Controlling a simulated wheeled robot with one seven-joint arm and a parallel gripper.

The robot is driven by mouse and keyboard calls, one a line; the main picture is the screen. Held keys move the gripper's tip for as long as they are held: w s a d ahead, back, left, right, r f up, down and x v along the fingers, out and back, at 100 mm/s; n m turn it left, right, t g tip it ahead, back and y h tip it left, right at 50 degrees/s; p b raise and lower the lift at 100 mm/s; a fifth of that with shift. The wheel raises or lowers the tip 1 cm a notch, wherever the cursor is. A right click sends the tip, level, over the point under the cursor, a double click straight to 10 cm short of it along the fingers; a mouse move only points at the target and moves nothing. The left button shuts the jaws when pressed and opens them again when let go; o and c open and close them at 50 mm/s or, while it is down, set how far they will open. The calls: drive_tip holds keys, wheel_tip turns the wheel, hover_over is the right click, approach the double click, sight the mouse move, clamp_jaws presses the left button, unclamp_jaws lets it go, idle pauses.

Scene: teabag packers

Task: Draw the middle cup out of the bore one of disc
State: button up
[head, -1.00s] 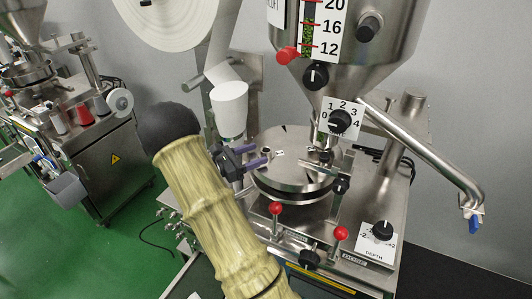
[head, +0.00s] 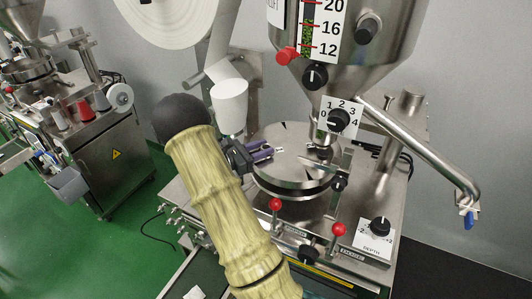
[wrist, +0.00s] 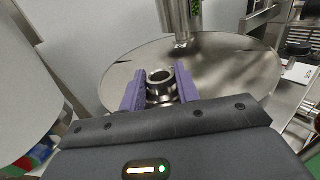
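The flat metal disc (head: 285,178) sits on the packing machine below the hopper; it fills much of the wrist view (wrist: 225,75). A small shiny metal cup (wrist: 160,84) with a round dark mouth stands upright at the disc's near part. My gripper (head: 268,151) reaches in over the disc from the left. Its purple fingers (wrist: 161,90) lie on both sides of the cup and seem to touch it. The cup's lower end and its bore are hidden by my gripper. I cannot tell whether the cup is lifted. No other cup shows clearly.
The hopper outlet (wrist: 181,25) stands close behind the cup. A white cylinder (head: 230,105) is beside my wrist on the left. Red-knobbed levers (head: 276,204) and a black depth knob (head: 381,226) are at the machine's front. A steel chute (head: 430,155) slopes down on the right.

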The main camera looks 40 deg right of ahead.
sight(261, 148)
drive_tip(key=shift+c, duration=0.7)
wheel_tip(261, 148, up, 9)
drive_tip(key=b, duration=0.3)
drive_tip(key=shift+r, duration=0.5)
